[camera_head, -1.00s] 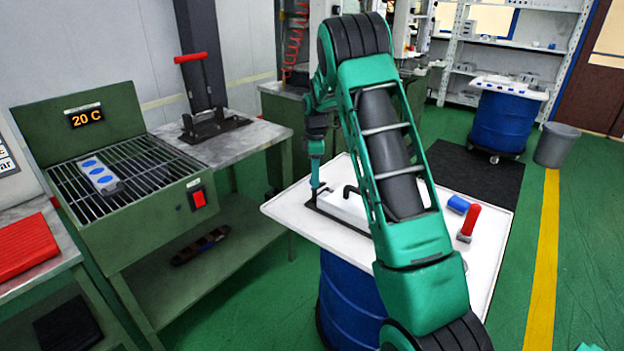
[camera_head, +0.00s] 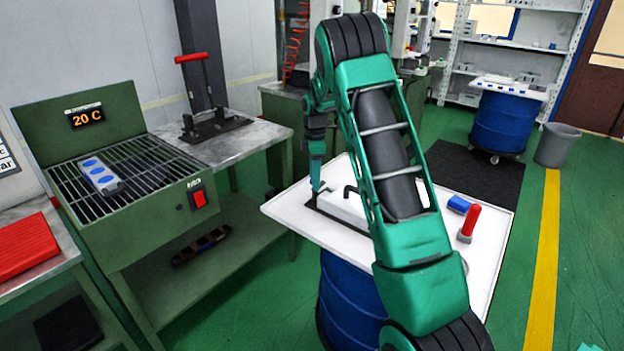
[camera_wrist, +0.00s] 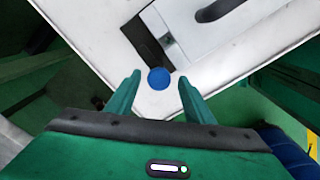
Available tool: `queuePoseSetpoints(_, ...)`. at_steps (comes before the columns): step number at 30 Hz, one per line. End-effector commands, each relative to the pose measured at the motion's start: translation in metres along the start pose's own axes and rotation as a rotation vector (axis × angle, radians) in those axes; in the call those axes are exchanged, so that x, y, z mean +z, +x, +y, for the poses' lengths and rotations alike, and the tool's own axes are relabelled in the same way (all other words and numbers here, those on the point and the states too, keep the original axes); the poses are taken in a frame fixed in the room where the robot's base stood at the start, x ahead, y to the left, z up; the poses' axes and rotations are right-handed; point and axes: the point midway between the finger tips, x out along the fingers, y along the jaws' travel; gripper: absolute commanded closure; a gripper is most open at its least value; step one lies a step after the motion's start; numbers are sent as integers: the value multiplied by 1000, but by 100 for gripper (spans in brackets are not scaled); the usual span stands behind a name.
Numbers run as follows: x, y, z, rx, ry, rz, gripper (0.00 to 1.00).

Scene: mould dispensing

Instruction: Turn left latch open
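A white mould block (camera_head: 352,206) with a dark base lies on a white tabletop (camera_head: 285,205), largely hidden behind my arm in the head view. The wrist view also shows the white block (camera_wrist: 205,28), with a dark strip (camera_wrist: 147,42) along its end. A round blue knob (camera_wrist: 159,78), perhaps the latch's end, shows just ahead of and between my fingertips. My gripper (camera_wrist: 160,88) is open, with a finger on either side below the knob. I cannot tell whether they touch it. In the head view, my gripper (camera_head: 316,192) points down at the block's left end.
A black handle (camera_wrist: 218,10) stands on the block. A blue piece (camera_head: 458,204) and a red-handled tool (camera_head: 469,222) lie at the tabletop's right. A green grill bench (camera_head: 140,195) and a red-handled press (camera_head: 200,95) stand to the left. A blue drum (camera_head: 345,300) supports the tabletop.

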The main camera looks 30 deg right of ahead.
Motion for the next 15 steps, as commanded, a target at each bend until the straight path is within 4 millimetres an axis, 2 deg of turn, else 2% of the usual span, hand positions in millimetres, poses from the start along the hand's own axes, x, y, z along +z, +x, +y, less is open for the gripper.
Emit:
queuePoseSetpoints(8, 1, -6, 1, 2, 2, -1, 52)
queuePoseSetpoints(11, 1, -18, 1, 3, 2, 0, 52)
queuePoseSetpoints(15, 1, -44, 1, 4, 2, 0, 52)
